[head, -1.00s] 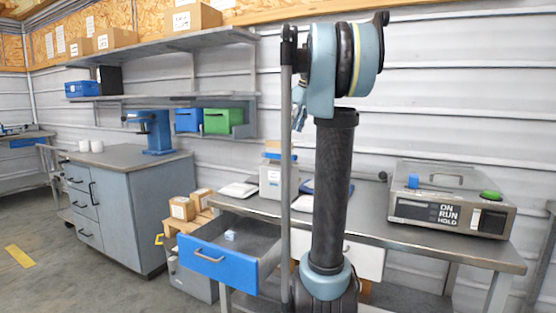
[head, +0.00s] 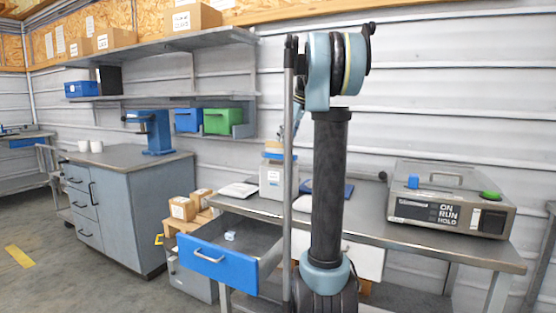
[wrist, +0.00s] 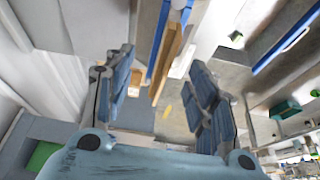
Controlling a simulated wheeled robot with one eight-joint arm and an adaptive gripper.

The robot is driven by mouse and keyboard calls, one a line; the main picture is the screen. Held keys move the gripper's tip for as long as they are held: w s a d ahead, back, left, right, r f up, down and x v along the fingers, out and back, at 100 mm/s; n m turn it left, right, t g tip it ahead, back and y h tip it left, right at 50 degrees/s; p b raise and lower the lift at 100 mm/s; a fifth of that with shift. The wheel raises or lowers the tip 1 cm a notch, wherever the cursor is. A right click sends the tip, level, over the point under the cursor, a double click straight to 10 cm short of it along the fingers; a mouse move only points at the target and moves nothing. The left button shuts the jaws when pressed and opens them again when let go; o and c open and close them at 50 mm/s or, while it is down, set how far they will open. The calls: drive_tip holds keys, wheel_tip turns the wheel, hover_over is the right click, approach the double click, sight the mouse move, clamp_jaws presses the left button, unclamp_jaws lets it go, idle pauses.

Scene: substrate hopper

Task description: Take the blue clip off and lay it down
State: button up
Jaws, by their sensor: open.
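A small blue piece (head: 413,182), which looks like the blue clip, sits at the left front of the lid of a grey metal machine (head: 455,222) marked ON RUN HOLD, on the bench at the right. A green knob (head: 491,196) is at the lid's right end. My gripper (wrist: 160,80) is open in the wrist view, its two ribbed blue fingers wide apart with nothing held between them. In the head view my gripper is mostly hidden behind my arm and a thin grey upright, well to the left of the machine. I cannot make out the clip in the wrist view.
The steel bench (head: 420,250) has free room left of the machine. A pale box with a blue top (head: 272,177), a white tray (head: 238,190) and a dark blue flat item (head: 340,188) stand on it. An open blue-fronted drawer (head: 222,268) juts out at the front left.

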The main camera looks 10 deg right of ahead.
sight(280, 151)
drive_tip(key=shift+x, duration=3.75)
drive_tip(key=shift+s, duration=0.1)
drive_tip(key=c, duration=1.1)
